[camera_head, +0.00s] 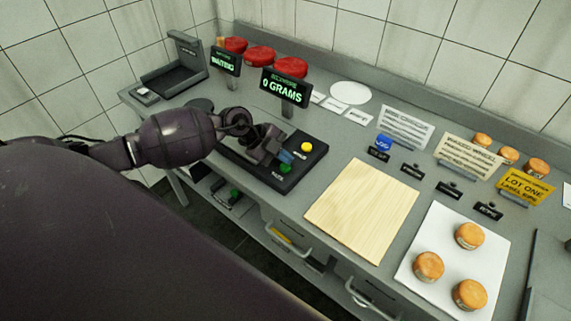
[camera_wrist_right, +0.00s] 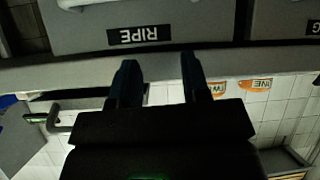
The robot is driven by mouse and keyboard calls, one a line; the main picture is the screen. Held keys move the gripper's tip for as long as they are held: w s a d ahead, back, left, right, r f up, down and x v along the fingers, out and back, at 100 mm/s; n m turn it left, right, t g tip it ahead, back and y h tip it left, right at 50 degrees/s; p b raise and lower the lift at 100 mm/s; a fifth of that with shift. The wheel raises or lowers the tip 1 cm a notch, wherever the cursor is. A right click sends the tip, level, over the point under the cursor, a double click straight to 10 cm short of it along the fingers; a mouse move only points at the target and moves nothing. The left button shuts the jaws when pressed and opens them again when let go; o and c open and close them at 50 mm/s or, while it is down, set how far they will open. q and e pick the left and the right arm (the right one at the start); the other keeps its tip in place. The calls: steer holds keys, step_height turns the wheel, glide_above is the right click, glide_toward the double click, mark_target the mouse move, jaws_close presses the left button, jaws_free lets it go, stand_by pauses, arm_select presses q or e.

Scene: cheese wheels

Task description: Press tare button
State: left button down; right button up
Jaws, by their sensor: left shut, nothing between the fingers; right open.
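A dark scale panel (camera_head: 312,158) lies on the grey counter, left of the middle in the head view. A yellow button (camera_head: 306,147) and a green button (camera_head: 285,168) show on it. A small blue patch (camera_head: 286,156) lies between them; I cannot tell if it is a button or a fingertip. A small label by the green button is too small to read surely. My left gripper (camera_head: 277,151) is shut and empty, low over the panel beside these; contact is unclear. My right gripper (camera_wrist_right: 163,75) is open and empty in the right wrist view.
A display (camera_head: 286,87) behind the panel reads 0 GRAMS. Red wheels (camera_head: 260,57) stand behind it. A wooden board (camera_head: 362,210) and a white tray (camera_head: 425,277) with three orange wheels lie to the right. A RIPE label (camera_wrist_right: 139,36) is near my right gripper.

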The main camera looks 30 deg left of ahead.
mark_target(285, 167)
arm_select(q)
steer(key=shift+r, duration=0.1)
step_height(285, 167, up, 2)
steer(key=shift+r+p, duration=0.25)
steer(key=shift+p, duration=1)
steer(key=shift+r, duration=1.15)
